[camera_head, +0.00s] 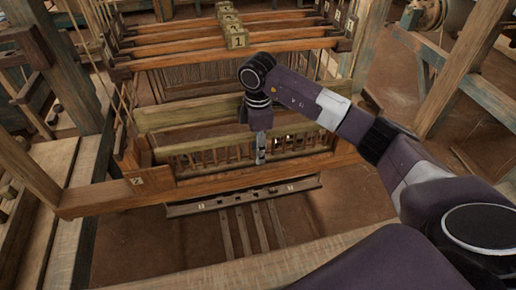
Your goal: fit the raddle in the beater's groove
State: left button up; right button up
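The raddle (215,156) is a long wooden strip with a row of short upright pegs. It lies lengthwise along the beater, just above the beater's lower beam (215,184). The beater's pale upper bar (185,115) runs behind and above the pegs. I cannot tell whether the raddle sits inside the groove, as the groove is not clearly visible. My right gripper (260,158) points straight down at the raddle, right of its middle, and its fingers overlap the pegs. I see it edge-on, so its opening and grip are unclear. My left gripper is out of view.
Several harness bars (180,62) with numbered tags hang behind the beater. A treadle rack (243,206) lies below in front. A pale wooden beam (205,277) crosses the near edge. A thick post (462,65) stands at the right, and frame timbers stand at the left.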

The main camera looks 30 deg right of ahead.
notch_tip(320, 180, up, 12)
dwell(0.7)
jog(key=shift+r, duration=0.15)
notch_tip(320, 180, up, 7)
jog(key=p, duration=0.6)
jog(key=shift+f, duration=0.25)
